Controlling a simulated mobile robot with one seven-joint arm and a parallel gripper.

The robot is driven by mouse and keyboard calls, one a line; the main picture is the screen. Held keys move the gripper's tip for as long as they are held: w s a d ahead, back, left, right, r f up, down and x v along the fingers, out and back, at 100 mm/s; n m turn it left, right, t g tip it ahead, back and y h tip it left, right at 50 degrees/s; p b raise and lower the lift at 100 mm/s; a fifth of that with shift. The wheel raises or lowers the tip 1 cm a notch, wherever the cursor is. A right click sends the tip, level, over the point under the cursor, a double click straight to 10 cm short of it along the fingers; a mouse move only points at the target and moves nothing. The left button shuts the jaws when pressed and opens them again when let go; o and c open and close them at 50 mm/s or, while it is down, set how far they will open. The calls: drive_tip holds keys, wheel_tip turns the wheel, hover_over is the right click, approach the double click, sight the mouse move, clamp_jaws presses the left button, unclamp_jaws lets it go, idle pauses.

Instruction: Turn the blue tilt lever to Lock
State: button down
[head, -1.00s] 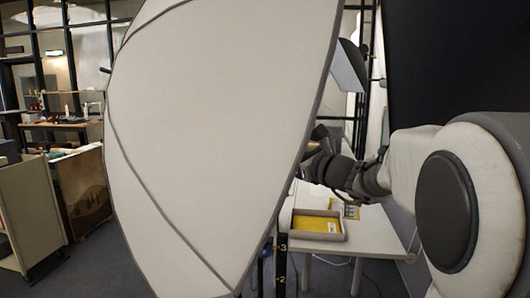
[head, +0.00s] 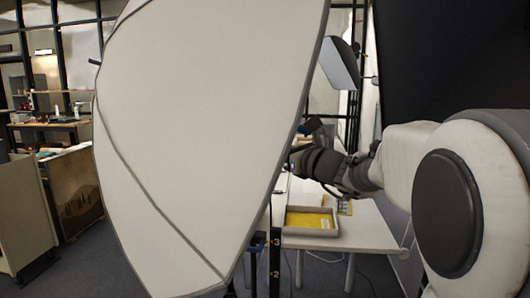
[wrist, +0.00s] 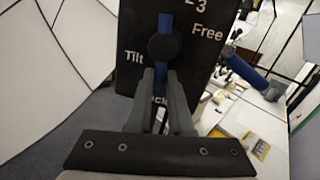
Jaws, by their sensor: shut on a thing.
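In the wrist view, the blue tilt lever (wrist: 165,22) runs across a dark round hub on a black plate (wrist: 198,58). The plate carries the words "Tilt" and "Free" and a partly hidden word ending in "ck". My gripper (wrist: 161,76) is shut on the lower part of the lever, which points down toward the partly covered word. The fingers hide part of the lever and that word. In the head view, my gripper's tips are hidden behind the large white softbox (head: 205,130), and I cannot make out the lever there.
The softbox fills much of the head view and its edge runs close by my arm. A white table (head: 345,237) with a shallow tray (head: 290,231) stands behind. Another blue bar (wrist: 243,70) slants at the right of the wrist view.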

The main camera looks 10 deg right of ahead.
drive_tip(key=shift+s+a+m+b, duration=0.1)
drive_tip(key=shift+a+m+b, duration=0.15)
drive_tip(key=shift+m, duration=0.55)
drive_tip(key=c, duration=0.8)
unclamp_jaws()
drive_tip(key=shift+c, duration=0.2)
drive_tip(key=shift+d, duration=0.1)
drive_tip(key=b+v, duration=0.1)
drive_tip(key=v, duration=1.6)
drive_tip(key=shift+s+f+b, duration=0.2)
drive_tip(key=shift+f+b, duration=0.05)
drive_tip(key=shift+b, duration=0.1)
